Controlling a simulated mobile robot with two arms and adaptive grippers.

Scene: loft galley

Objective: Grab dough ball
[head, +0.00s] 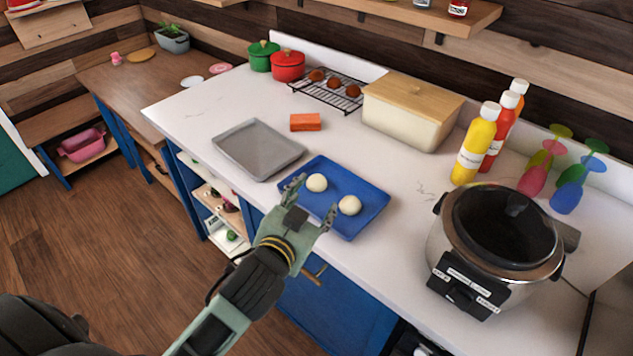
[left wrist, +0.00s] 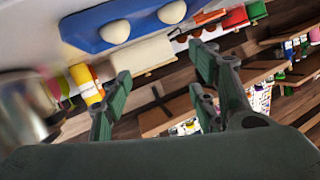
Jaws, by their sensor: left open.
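Two pale round dough balls lie on a blue tray (head: 362,186) on the white counter. One dough ball (head: 317,183) is toward the tray's left and the other dough ball (head: 349,205) is nearer its right front. My left gripper (head: 311,203) is open and empty at the tray's front edge, its fingers spread just in front of the balls. In the left wrist view, the blue tray (left wrist: 82,35) and both dough balls (left wrist: 115,31) (left wrist: 172,12) show at the top, beyond the open fingers (left wrist: 158,88). My right gripper is not in view.
A grey baking tray (head: 258,150) lies left of the blue tray, with an orange block (head: 305,122) behind. A cream bread box (head: 412,112), sauce bottles (head: 475,145) and a large slow cooker (head: 490,250) stand behind and right. Bare counter surrounds the blue tray's right side.

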